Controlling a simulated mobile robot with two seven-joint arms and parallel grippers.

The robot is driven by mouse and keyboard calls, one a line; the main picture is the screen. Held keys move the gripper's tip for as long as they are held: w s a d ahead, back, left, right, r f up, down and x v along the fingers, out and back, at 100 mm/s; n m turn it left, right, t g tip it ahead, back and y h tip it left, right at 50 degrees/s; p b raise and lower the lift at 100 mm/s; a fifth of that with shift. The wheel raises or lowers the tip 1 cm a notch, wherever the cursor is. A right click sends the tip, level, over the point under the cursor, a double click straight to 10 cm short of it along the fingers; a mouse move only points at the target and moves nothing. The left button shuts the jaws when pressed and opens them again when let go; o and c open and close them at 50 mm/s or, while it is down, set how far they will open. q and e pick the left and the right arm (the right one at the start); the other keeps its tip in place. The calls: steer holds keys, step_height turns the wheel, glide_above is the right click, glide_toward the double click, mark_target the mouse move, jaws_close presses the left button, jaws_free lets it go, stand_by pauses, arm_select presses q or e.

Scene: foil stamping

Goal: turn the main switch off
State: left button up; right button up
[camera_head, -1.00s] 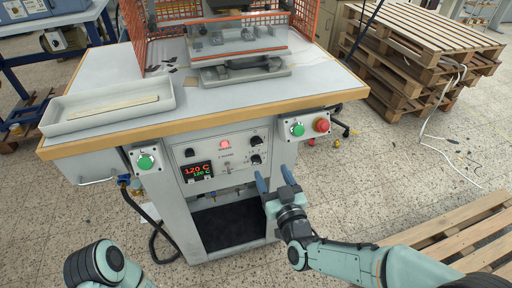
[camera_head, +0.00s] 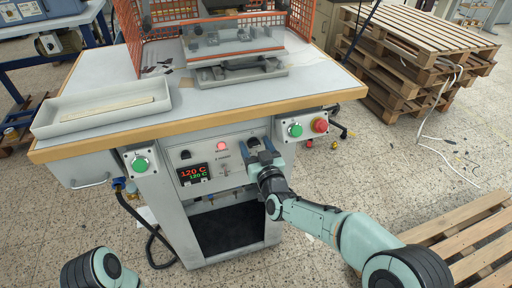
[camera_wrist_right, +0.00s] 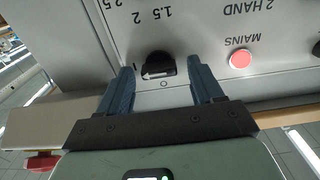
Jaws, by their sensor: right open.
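In that view the fingers of my right gripper (camera_wrist_right: 163,88) are open, one on each side of the knob, with small gaps visible. Which mark the knob points to is not clear. The red MAINS lamp (camera_wrist_right: 241,61) is lit; it also shows in the head view (camera_head: 221,146). In the head view my right gripper (camera_head: 257,149) is at the panel's upper right and partly covers the knobs. My left gripper is out of view.
A lit 120 C display (camera_head: 194,174) is left of my right gripper. A green button (camera_head: 295,130) and a red mushroom button (camera_head: 319,125) sit close on its right. The table edge (camera_head: 215,122) overhangs above. Pallets (camera_head: 405,55) stand at the right.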

steer(key=c, duration=1.1)
steer(key=shift+o, duration=0.2)
